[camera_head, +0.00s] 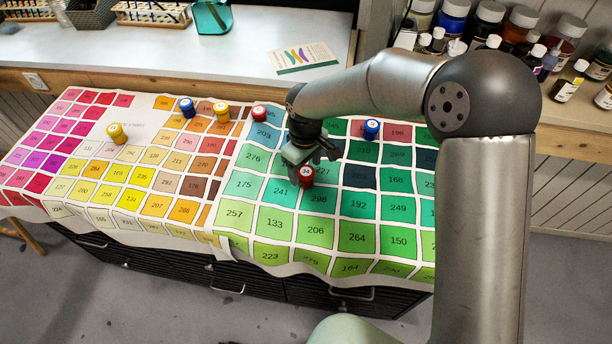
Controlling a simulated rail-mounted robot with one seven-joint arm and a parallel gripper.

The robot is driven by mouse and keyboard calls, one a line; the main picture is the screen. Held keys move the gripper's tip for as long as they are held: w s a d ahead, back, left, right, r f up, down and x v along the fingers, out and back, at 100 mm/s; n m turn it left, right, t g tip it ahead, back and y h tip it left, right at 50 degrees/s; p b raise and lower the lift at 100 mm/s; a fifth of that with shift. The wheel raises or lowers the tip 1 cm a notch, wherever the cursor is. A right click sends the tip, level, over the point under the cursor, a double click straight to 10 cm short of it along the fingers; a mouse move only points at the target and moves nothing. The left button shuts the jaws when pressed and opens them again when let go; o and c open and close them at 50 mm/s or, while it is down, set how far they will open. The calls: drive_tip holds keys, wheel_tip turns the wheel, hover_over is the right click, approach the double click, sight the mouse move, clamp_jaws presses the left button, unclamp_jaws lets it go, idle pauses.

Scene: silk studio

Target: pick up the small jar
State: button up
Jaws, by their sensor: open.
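A small red jar (306,177) with a white label reading 34 stands on the colour-chart cloth, near the squares marked 241 and 298. My gripper (306,167) is open and points down right at this jar. Its fingers partly cover the jar's upper side, and I cannot tell whether they touch it. Other small jars stand on the cloth: a yellow one (117,133) at the left, a blue one (187,107), another yellow one (222,112), a red one (259,114) left of my arm, and a blue one (371,129) at the right.
The colour-chart cloth (235,272) covers a dark drawer cabinet (190,270). A white counter (130,60) behind holds racks, a teal container (212,17) and a leaflet (302,57). Paint bottles (565,85) crowd the back-right shelf. The cloth's front area is clear.

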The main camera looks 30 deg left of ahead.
sight(306, 172)
wheel_tip(306, 172, down, 4)
drive_tip(key=shift+f+p, duration=0.2)
drive_tip(key=shift+p, duration=0.1)
drive_tip(key=shift+w, duration=0.1)
drive_tip(key=c, duration=1.1)
drive_tip(key=shift+r, duration=0.1)
